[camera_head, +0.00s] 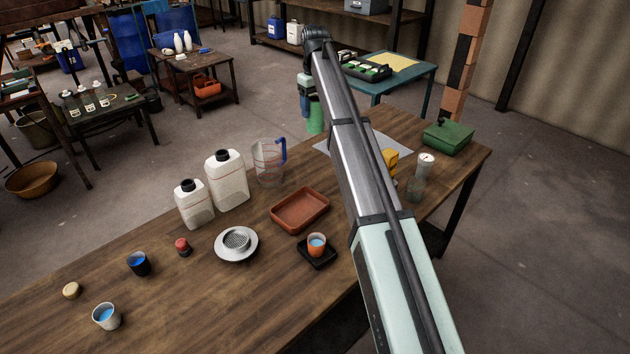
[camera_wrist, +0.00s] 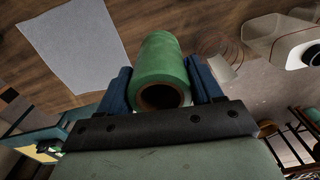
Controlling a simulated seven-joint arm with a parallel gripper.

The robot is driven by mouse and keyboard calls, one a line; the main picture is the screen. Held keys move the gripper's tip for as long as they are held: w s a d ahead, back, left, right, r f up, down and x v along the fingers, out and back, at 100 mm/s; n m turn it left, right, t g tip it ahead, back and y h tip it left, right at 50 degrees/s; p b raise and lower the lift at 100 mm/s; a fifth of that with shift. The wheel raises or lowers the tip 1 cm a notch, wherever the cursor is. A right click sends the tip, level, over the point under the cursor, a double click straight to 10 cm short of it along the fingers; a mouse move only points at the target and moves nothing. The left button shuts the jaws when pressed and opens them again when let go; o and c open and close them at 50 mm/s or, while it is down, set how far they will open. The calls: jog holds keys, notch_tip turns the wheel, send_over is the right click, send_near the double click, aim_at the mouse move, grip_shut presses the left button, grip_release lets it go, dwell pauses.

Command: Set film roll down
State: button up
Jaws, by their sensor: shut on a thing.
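The film roll (camera_wrist: 160,68) is a green cylinder with a hollow brown core, seen end-on in the wrist view. My gripper (camera_wrist: 160,88) has a blue finger on each side of it and is shut on it. In the head view the green roll (camera_head: 315,118) shows below my gripper (camera_head: 307,102), near the far edge of the wooden table (camera_head: 225,275). I cannot tell whether the roll touches the table. A grey sheet (camera_head: 396,144) lies on the table, partly hidden by my arm; in the wrist view the sheet (camera_wrist: 75,45) is left of the roll.
A clear measuring jug (camera_head: 268,165) and white jugs (camera_head: 227,182) stand left of my arm. A terracotta tray (camera_head: 300,209) lies nearer.

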notch_tip(320, 180, down, 21)
jog(key=shift+r, duration=0.15)
dwell(0.5)
jog(key=o, duration=1.2)
notch_tip(320, 180, up, 12)
jog(key=shift+r, duration=0.1)
